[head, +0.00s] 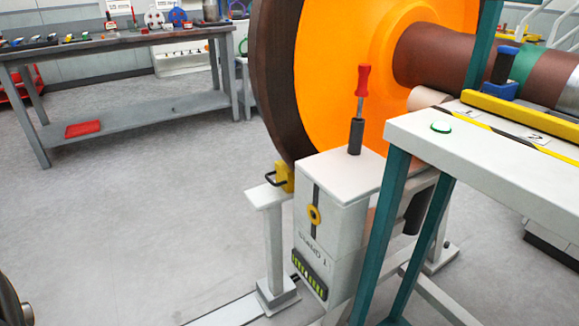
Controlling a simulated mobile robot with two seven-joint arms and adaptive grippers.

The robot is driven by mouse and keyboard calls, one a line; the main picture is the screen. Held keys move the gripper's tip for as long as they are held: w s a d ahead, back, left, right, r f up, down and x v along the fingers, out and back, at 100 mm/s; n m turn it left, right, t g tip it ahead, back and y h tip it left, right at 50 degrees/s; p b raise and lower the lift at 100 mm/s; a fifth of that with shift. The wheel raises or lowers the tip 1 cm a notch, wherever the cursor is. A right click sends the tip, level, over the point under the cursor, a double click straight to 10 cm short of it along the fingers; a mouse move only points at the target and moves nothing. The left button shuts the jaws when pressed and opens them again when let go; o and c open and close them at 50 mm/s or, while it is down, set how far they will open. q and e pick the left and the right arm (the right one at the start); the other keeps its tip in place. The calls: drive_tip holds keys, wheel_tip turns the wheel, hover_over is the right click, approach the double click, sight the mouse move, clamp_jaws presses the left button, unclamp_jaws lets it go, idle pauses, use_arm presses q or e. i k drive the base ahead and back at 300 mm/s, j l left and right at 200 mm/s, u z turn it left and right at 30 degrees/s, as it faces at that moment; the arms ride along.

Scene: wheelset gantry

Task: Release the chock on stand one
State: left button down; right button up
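A yellow chock (286,177) with a dark loop handle (268,178) sits at the top of a light grey post (272,240), close against the lower rim of the large orange and brown wheel (330,60). Beside it stands a light grey box-shaped stand (332,245). A red-handled lever (362,82) stands upright in a dark socket (356,136) on the box's top. The box front has a yellow ring (314,214) on a dark slot and a panel with green bars (309,275). Neither gripper shows.
A light bench top (480,150) on teal legs stands at the right, with a green button (441,127) and a yellow bar (520,108). A grey workbench (120,115) with small tools stands at the back left. The floor (160,220) between is open.

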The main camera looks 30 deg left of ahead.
sight(284, 176)
drive_tip(key=j+z, duration=0.35)
drive_tip(key=j, duration=1.9)
